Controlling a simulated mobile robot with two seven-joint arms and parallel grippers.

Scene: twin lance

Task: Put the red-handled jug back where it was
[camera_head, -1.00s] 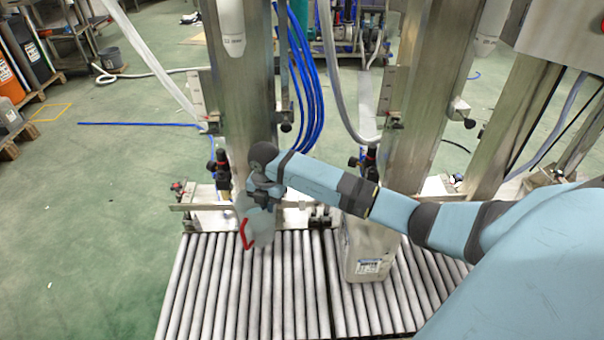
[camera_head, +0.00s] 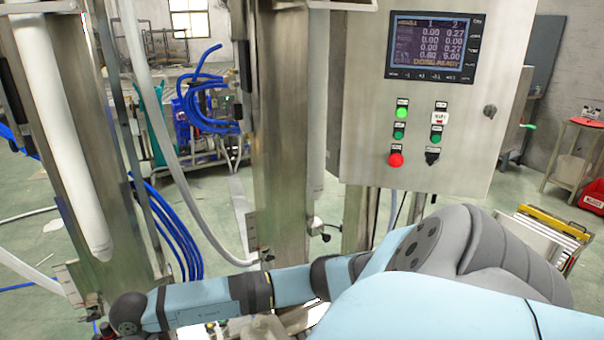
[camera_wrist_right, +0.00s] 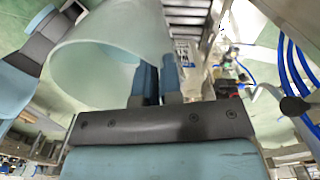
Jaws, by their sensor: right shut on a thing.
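The red-handled jug (camera_wrist_right: 95,62) fills the upper left of the right wrist view as a pale, translucent vessel with its round mouth facing the camera. My right gripper (camera_wrist_right: 158,80) is shut on it at the jug's side. The red handle does not show, so I cannot tell whether the fingers grip the handle itself. In the head view, my right arm reaches across the bottom to the lower left; its gripper and the jug are below the frame. My left gripper is not in view.
In the wrist view, a roller conveyor (camera_wrist_right: 190,18) and a labelled container (camera_wrist_right: 186,52) show beyond the jug. Steel columns (camera_head: 285,130), a white hose (camera_head: 165,130) and blue hoses (camera_head: 175,235) stand beyond my arm. A control panel (camera_head: 425,130) hangs upper right.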

